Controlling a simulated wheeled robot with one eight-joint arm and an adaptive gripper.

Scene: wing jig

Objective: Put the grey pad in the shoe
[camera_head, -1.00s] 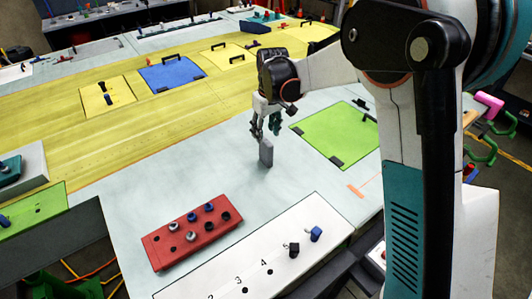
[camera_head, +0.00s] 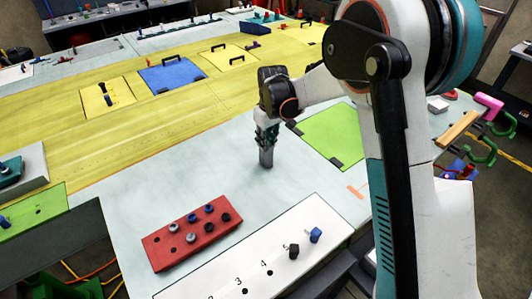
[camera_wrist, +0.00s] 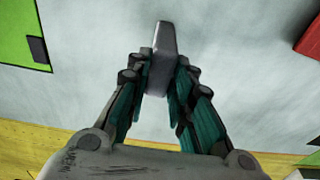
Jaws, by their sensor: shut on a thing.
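The grey pad (camera_head: 266,159) is a small upright grey block at the middle of the pale work surface. My gripper (camera_head: 267,143) is above it, pointing down, with its fingers around the pad's upper part. In the wrist view the pad (camera_wrist: 161,48) sits between the two teal-and-black fingers of my gripper (camera_wrist: 160,78), which are shut on it. The pad's lower end appears to be at the surface; I cannot tell whether it touches. I cannot make out which thing is the shoe.
A red block with several pegs (camera_head: 160,250) lies at the front left of the pad. A white numbered strip (camera_head: 318,212) with a blue and a black piece is in front. A green panel (camera_head: 345,130) lies to the right. Pale surface around the pad is clear.

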